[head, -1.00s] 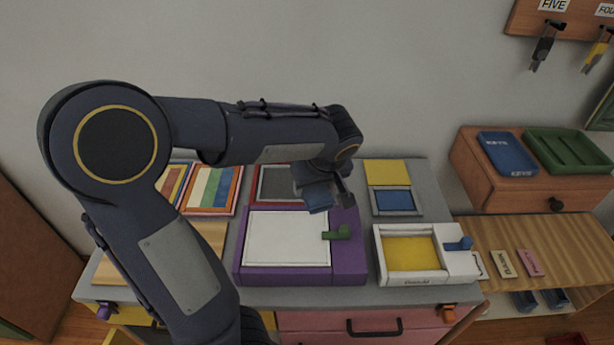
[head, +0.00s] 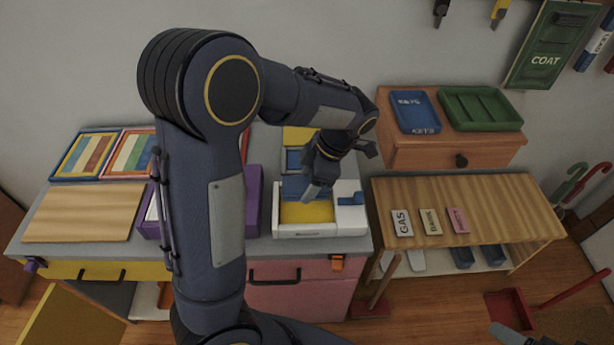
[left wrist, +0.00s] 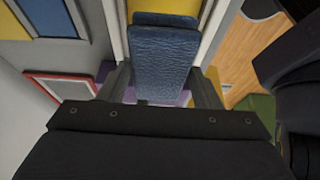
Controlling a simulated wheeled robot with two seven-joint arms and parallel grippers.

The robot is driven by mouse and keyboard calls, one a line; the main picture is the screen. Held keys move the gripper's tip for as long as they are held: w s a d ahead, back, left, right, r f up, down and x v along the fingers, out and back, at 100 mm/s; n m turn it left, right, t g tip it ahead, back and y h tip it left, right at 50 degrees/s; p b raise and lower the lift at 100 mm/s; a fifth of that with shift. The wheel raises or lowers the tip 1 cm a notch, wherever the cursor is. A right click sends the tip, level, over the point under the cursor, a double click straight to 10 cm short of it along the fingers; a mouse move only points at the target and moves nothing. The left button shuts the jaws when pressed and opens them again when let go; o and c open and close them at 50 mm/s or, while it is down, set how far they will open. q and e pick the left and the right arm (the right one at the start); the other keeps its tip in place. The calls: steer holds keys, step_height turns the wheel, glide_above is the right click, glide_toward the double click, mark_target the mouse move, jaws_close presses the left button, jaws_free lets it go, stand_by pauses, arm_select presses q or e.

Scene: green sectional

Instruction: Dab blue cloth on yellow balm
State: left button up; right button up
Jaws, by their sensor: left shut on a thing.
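My left gripper (head: 318,182) is shut on the blue cloth (head: 294,187), a textured blue pad that also shows between the fingers in the left wrist view (left wrist: 163,58). The yellow balm (head: 308,213) fills the recess of a white box (head: 305,231) on the grey worktop. The cloth is over the back part of the balm and hides some of it. I cannot tell whether the cloth touches the balm. A grey tip at the bottom right edge (head: 507,334) may be my right gripper; its jaws cannot be made out.
A blue lever (head: 351,199) stands on the white box's right side. A purple box (head: 252,205) is just left, partly behind my arm. A wooden shelf (head: 485,195) with label tiles is to the right. A wooden board (head: 85,213) lies at the left.

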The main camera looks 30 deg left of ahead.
arm_select(q)
steer(key=shift+f+b, duration=2.05)
steer(key=shift+f, duration=1)
steer(key=shift+f+b, duration=0.4)
steer(key=shift+f, duration=0.1)
steer(key=shift+r+p, duration=2.75)
steer(key=shift+r, duration=0.85)
steer(key=shift+f, duration=0.1)
